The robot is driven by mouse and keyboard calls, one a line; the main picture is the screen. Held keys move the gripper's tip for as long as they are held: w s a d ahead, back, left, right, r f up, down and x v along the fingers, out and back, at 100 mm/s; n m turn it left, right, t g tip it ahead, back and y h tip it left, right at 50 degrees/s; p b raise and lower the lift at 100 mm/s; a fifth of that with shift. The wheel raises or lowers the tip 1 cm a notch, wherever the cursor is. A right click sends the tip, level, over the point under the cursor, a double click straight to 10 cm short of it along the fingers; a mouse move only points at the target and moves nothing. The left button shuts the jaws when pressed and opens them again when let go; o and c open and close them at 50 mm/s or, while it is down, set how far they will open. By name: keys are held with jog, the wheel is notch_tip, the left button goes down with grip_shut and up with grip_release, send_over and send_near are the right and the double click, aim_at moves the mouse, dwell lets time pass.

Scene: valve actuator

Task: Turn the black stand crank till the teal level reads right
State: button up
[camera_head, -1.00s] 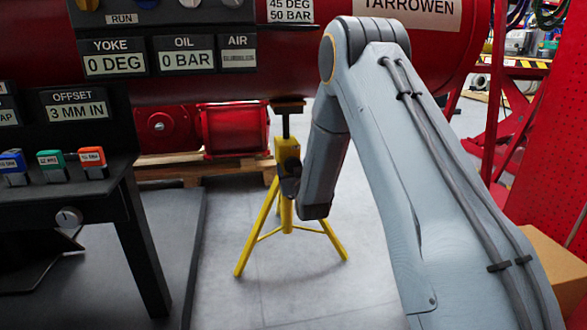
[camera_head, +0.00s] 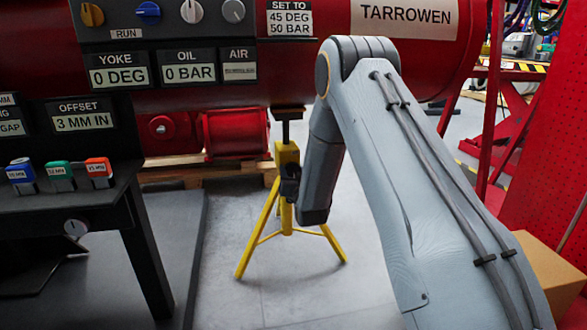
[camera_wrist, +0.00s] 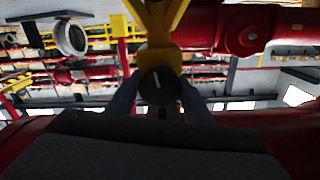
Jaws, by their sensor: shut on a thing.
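The yellow tripod stand (camera_head: 287,155) stands on the floor under the red cylinder, its black top pad up against it. The black crank (camera_head: 290,183) is on the stand's upright, beside the end of my arm. In the wrist view the crank's round black end (camera_wrist: 159,87), with a white line on it, sits in front of the yellow stand (camera_wrist: 158,58). My gripper (camera_wrist: 160,100) has a dark blue finger on either side of the crank and is shut on it. In the head view my gripper is mostly hidden. I cannot make out a teal level in either view.
The red cylinder (camera_head: 200,98) spans the back. A black panel (camera_head: 160,66) reads YOKE 0 DEG and OIL 0 BAR. A black bench (camera_head: 90,205) with coloured blocks stands left, a cardboard box (camera_head: 550,270) right. Floor around the stand's legs is clear.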

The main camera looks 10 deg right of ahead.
jog(key=m+p, duration=0.3)
jog(key=m, duration=0.1)
jog(key=shift+r+m, duration=0.1)
jog(key=shift+m, duration=0.2)
jog(key=shift+m+p, duration=1.05)
jog(key=shift+m, duration=0.85)
jog(key=o, duration=1)
jog(key=shift+o, duration=0.2)
jog(key=s+p, duration=0.3)
jog(key=s, duration=0.5)
jog(key=shift+a, duration=0.1)
